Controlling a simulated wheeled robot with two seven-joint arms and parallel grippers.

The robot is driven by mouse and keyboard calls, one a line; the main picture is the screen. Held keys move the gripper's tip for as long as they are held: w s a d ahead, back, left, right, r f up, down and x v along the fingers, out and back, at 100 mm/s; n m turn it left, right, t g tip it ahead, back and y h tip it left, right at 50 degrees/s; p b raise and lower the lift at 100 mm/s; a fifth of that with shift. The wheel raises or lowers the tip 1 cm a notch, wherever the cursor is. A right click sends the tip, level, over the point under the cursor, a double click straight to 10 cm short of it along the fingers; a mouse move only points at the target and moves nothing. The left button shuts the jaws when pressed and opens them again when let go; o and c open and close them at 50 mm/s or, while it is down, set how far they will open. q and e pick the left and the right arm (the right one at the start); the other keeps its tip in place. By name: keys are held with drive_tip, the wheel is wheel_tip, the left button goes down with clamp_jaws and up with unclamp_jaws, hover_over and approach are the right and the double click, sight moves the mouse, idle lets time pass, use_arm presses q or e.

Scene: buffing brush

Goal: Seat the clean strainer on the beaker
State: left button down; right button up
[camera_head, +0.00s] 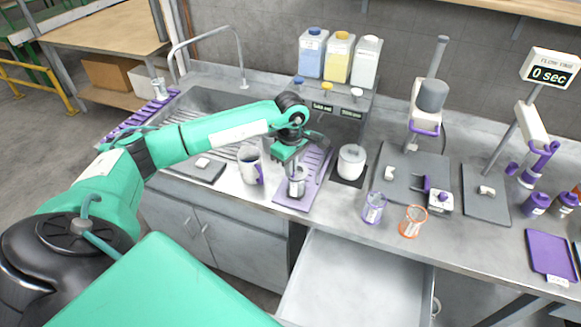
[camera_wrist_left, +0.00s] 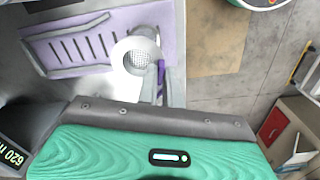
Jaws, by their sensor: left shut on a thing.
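My left gripper (camera_head: 294,166) is over the purple ribbed drain tray (camera_head: 318,163), shut on a small metallic cup-shaped piece (camera_head: 297,187) that looks like the strainer. In the left wrist view this strainer has a pale round rim and a mesh floor (camera_wrist_left: 138,58); a purple strip (camera_wrist_left: 160,75) shows beside it. Whether it touches the tray is unclear. A clear beaker with a purple rim (camera_head: 373,207) and one with an orange rim (camera_head: 412,220) stand at the counter's front; I cannot tell which is the task's. My right gripper is not in view.
A grey jug with a purple handle (camera_head: 250,165) stands left of the tray. A white lidded pot (camera_head: 351,161) stands right of it. Further right is a stand with a grey cylinder (camera_head: 432,95). Below the counter, a drawer (camera_head: 350,285) is open.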

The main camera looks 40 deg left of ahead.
use_arm(q)
drive_tip(key=shift+b, duration=0.35)
idle(0.5)
drive_tip(key=shift+f+b, duration=0.5)
drive_tip(key=shift+f, duration=0.05)
drive_tip(key=c, duration=1.8)
unclamp_jaws()
drive_tip(key=shift+c, duration=0.2)
drive_tip(key=shift+r, duration=0.1)
wheel_tip(320, 180, up, 11)
drive_tip(key=p, duration=0.4)
drive_tip(key=shift+s, duration=0.1)
